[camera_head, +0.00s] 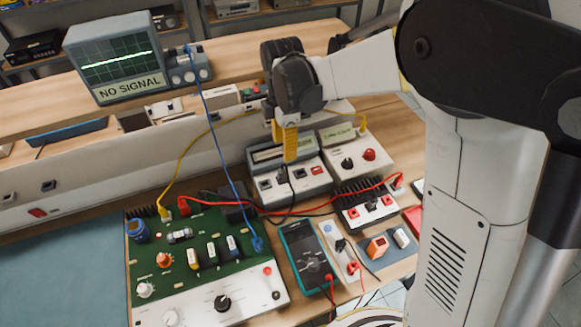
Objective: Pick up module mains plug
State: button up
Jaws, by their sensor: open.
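A small black plug (283,175) with a black cable sits upright in the front panel of a white and grey module (312,182) behind the green circuit board. It looks like the module mains plug, but its label is too small to read. My gripper (289,158) points down from above, its yellow fingers just over the plug. It is open, and nothing shows held in it. The fingers overlap in this view, so the gap between them is hidden. I cannot tell whether they touch the plug or module. Another dark plug (341,245) sits on a white power strip (330,232).
A green circuit board (215,268) with knobs and a teal multimeter (303,258) stand in front. A box with a red button (347,150) is right of the module. Red, blue and yellow leads cross nearby. An oscilloscope (117,60) stands on the shelf behind.

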aim_at(282, 170)
jog(key=f, duration=0.1)
jog(key=f+b, duration=0.1)
jog(key=f, duration=0.3)
jog(key=shift+a+f+b, duration=0.1)
jog(key=shift+a+b, duration=0.15)
jog(key=shift+b, duration=0.15)
jog(key=f+b, duration=0.1)
jog(key=f, duration=0.1)
jog(key=f+b, duration=0.1)
jog(key=f, duration=0.2)
jog(key=shift+s+a+f+b, duration=0.15)
jog(key=shift+s+f+b, duration=0.05)
jog(key=shift+f+b, duration=0.1)
jog(key=shift+r, duration=0.1)
grip_shut()
